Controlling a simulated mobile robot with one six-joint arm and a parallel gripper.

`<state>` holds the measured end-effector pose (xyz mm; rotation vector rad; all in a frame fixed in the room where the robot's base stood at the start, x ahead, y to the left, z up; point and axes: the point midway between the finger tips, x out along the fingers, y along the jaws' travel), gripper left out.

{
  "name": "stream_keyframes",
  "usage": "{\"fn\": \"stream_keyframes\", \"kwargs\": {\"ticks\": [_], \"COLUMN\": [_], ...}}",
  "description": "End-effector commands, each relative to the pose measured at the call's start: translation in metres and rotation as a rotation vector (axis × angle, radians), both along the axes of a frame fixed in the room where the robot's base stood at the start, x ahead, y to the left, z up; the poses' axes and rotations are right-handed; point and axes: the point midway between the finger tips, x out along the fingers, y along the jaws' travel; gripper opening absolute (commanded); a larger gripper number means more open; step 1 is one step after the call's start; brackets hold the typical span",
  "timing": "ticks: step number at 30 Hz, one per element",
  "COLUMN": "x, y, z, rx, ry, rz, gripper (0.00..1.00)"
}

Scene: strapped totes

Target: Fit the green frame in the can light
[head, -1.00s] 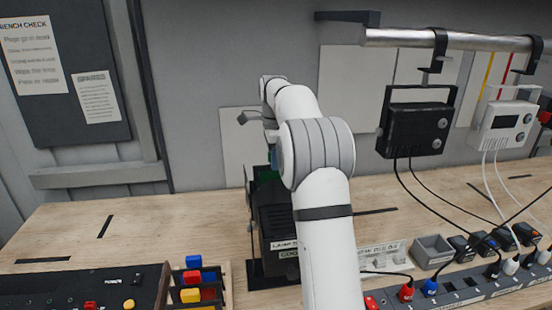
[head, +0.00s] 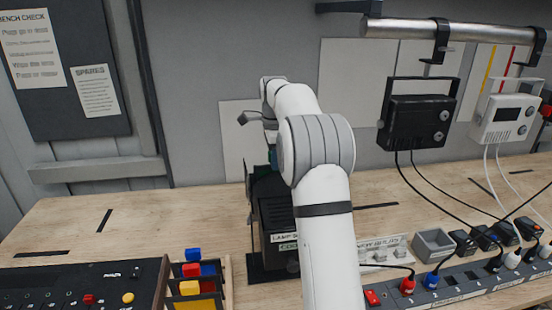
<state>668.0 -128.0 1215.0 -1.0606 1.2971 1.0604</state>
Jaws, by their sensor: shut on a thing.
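The can light (head: 276,222) is a black housing with vents and a white label that begins "LAMP". It stands on the bench in the middle of the view, partly behind my white arm. My gripper (head: 271,146) is just above the can's top, mostly hidden by my own arm links. It is shut on the green frame (head: 273,158), of which only a small dark green sliver shows. The contact between the frame and the can's slot is hidden, so I cannot tell how far in it sits.
Left are a black console (head: 85,285) and a rack of coloured pieces (head: 193,285). Right are a grey bin (head: 433,245) and a power strip (head: 465,284).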

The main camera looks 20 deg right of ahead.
Motion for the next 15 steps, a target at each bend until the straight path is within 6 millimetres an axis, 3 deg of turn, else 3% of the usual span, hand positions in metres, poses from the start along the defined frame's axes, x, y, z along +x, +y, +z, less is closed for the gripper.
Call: {"fn": "stream_keyframes", "kwargs": {"ticks": [14, 15], "x": [0.0, 0.0], "y": [0.0, 0.0], "z": [-0.013, -0.012], "rx": [0.0, 0.0], "ry": [0.001, 0.0], "rz": [0.0, 0.0], "gripper": [0.0, 0.18]}}
